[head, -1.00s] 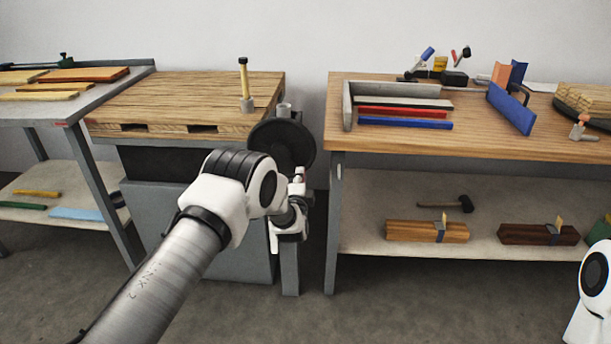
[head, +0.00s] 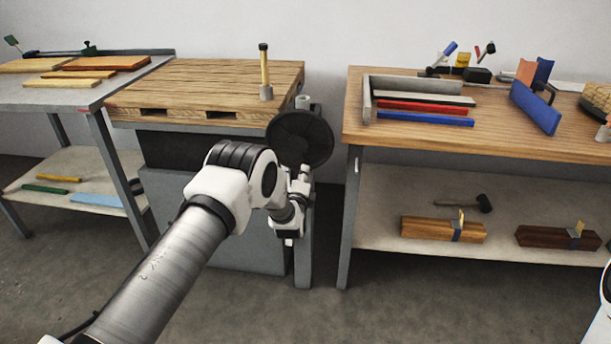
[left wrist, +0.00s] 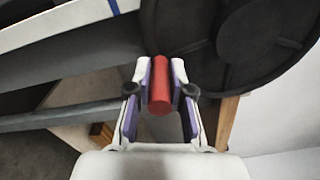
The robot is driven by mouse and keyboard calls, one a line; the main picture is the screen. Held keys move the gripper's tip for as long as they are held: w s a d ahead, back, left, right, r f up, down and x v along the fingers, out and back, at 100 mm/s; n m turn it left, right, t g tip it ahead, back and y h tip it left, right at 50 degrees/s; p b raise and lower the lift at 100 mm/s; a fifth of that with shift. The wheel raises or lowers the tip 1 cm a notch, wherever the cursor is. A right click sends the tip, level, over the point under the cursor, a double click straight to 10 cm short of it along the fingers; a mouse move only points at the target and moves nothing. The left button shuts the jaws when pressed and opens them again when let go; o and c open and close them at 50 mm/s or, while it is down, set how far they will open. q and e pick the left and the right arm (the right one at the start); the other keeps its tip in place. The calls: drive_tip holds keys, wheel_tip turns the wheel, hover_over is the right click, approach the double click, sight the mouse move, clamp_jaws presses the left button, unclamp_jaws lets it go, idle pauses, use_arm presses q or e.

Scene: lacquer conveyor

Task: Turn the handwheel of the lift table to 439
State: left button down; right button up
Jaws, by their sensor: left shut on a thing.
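The lift table (head: 215,222) is a grey cabinet with a wooden top. Its dark round handwheel (head: 303,132) is at the right front corner and also fills the upper right of the left wrist view (left wrist: 205,40). My left gripper (left wrist: 160,78) is shut on the red handle (left wrist: 159,92) of the wheel, with a finger on each side of it. In the head view my left arm partly covers the wheel's lower part and the handle is hidden. No readout figures can be read. My right gripper is out of view.
A yellow post with a dark cap (head: 264,70) stands on the lift table's top. A workbench (head: 450,148) with coloured bars stands close to the right. A grey bench (head: 60,98) with boards stands to the left. A narrow floor gap separates the lift table and the right workbench.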

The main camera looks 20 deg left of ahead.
use_arm(q)
drive_tip(key=shift+s+a+f, duration=0.1)
drive_tip(key=shift+f, duration=0.1)
drive_tip(key=c, duration=1.1)
unclamp_jaws()
drive_tip(key=shift+a, duration=0.1)
drive_tip(key=shift+o, duration=0.2)
drive_tip(key=shift+r, duration=0.1)
drive_tip(key=v, duration=1.2)
